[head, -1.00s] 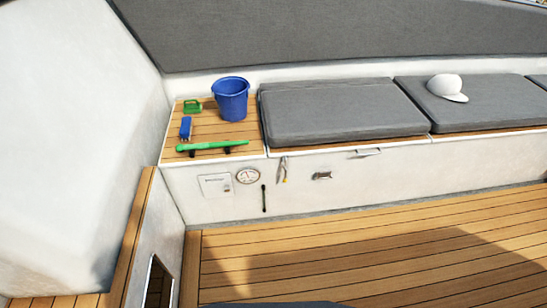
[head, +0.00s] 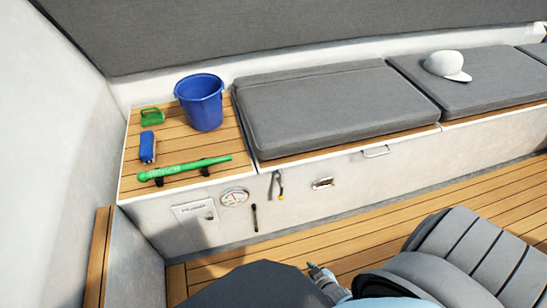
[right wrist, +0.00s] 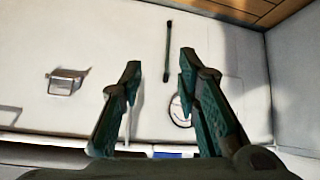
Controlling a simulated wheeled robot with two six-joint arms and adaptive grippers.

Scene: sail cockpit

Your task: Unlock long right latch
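A small metal latch (head: 322,184) sits on the white front of the long locker, below the near grey cushion. It also shows in the right wrist view (right wrist: 66,81), left of the fingers and apart from them. My right gripper (head: 316,268) is low in the head view, in front of the locker and below the latch. In the right wrist view its two fingers (right wrist: 160,62) stand apart with nothing between them. My left gripper is not in view.
A metal handle (head: 376,152) is at the locker's top edge. A gauge (head: 235,198), a dark rod (head: 254,217) and a hanging tool (head: 279,186) are left of the latch. A blue bucket (head: 200,102) and green bar (head: 184,168) are on the wooden top. The teak floor (head: 350,222) is clear.

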